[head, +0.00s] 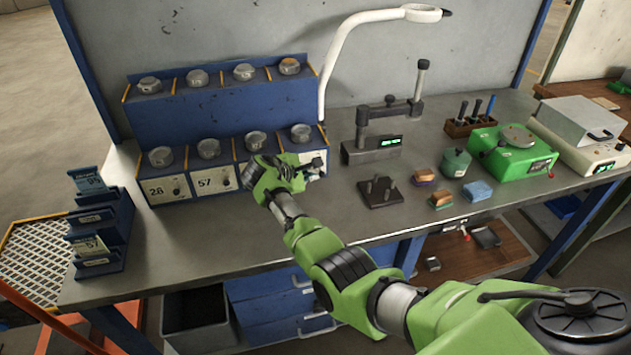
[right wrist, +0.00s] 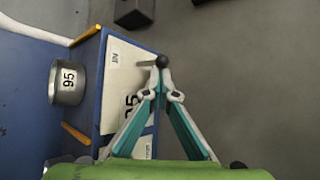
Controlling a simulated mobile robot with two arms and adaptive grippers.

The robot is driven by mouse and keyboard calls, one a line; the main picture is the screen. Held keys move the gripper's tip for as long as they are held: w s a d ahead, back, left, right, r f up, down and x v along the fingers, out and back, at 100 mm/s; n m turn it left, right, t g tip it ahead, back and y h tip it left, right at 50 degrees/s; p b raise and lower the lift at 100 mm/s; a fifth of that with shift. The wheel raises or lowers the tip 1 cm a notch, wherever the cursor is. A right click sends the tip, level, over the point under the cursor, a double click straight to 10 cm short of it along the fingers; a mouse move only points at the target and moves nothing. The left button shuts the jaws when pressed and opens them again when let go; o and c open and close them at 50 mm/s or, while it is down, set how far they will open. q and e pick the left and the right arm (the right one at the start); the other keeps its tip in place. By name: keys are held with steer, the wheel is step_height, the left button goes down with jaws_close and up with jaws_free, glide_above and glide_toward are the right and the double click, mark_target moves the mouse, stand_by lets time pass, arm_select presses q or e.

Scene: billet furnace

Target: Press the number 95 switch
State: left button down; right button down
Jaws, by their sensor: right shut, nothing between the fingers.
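The number 95 switch is a short grey lever with a black ball end (right wrist: 162,61). In the right wrist view it sticks out from a white plate (right wrist: 118,80) on a blue rack, and the plate's number is partly hidden, with a 5 showing. A round metal tin marked 95 (right wrist: 69,79) sits beside that plate. My right gripper (right wrist: 162,92) is shut and empty, its tips right by the ball; I cannot tell whether they touch. My left gripper is not in view.
The blue rack (head: 215,122) holds several tins; lower plates read 28 and 57. A stand with a display (head: 372,150), a black block (head: 380,192) and a green device (head: 512,150) stand to the right. A card holder (head: 100,235) is at the left.

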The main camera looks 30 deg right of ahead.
steer(key=shift+d+r+g, duration=0.15)
steer(key=shift+r+g, duration=0.2)
steer(key=shift+g, duration=0.15)
steer(key=shift+w+r+n+g+y, duration=0.15)
steer(key=shift+n+g+y, duration=0.25)
steer(key=shift+n+g, duration=0.15)
steer(key=shift+r+p, duration=0.15)
steer(key=shift+p, duration=0.15)
steer(key=shift+r+p, duration=0.7)
steer(key=shift+p, duration=0.05)
